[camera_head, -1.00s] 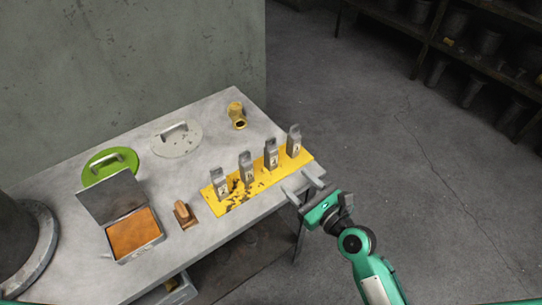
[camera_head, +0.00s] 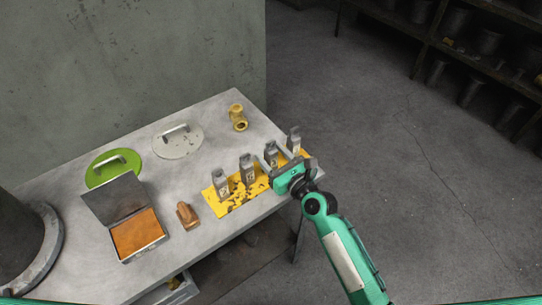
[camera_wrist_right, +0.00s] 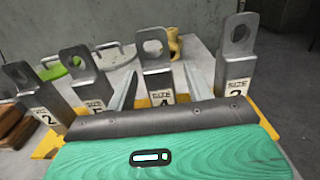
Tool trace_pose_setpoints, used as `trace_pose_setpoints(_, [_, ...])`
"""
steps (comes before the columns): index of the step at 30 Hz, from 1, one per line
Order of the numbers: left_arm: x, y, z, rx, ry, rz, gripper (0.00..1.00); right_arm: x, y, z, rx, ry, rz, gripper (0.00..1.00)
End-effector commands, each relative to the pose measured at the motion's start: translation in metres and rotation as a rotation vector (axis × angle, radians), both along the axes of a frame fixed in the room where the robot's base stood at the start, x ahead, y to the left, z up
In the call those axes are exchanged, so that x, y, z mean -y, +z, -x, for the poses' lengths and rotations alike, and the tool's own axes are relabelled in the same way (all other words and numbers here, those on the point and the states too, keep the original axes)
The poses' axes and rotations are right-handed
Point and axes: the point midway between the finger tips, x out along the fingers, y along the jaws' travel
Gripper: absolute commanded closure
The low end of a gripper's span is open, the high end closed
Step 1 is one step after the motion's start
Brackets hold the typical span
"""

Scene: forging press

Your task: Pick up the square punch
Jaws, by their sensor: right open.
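Several grey metal punches with ring-holed tops stand upright in a row on a yellow plate (camera_head: 237,199) at the table's right edge. In the right wrist view their labels read SIZE; the numbers look like 2 on one punch (camera_wrist_right: 38,95), 5 on another (camera_wrist_right: 88,80), 4 on the third (camera_wrist_right: 157,75) and 3 on the rightmost (camera_wrist_right: 235,60). I cannot tell which is the square one. My right gripper (camera_head: 273,156) is open, its fingers on either side of the punch marked 4, which also shows in the head view (camera_head: 271,150). Contact is unclear. My left gripper is out of view.
On the table (camera_head: 220,125) are a brass fitting (camera_head: 238,117), a grey handled disc (camera_head: 178,140), a green handled disc (camera_head: 112,167), an open box with orange contents (camera_head: 137,235) and a small brown block (camera_head: 187,215). Neighbouring punches stand close to the fingers.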

Motion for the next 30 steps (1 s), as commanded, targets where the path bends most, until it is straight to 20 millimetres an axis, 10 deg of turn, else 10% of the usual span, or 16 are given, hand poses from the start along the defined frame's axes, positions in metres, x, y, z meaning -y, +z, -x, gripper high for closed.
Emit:
trace_pose_setpoints(14, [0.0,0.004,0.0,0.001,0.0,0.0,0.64,-0.015,0.0,-0.021,-0.001,-0.001,-0.001,0.47])
trace_pose_setpoints(22, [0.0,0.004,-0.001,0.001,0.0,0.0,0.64,-0.015,0.0,-0.02,-0.001,-0.001,0.001,0.98])
trace_pose_setpoints(30, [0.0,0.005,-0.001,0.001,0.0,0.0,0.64,-0.014,0.002,-0.021,0.002,-0.002,-0.002,1.0])
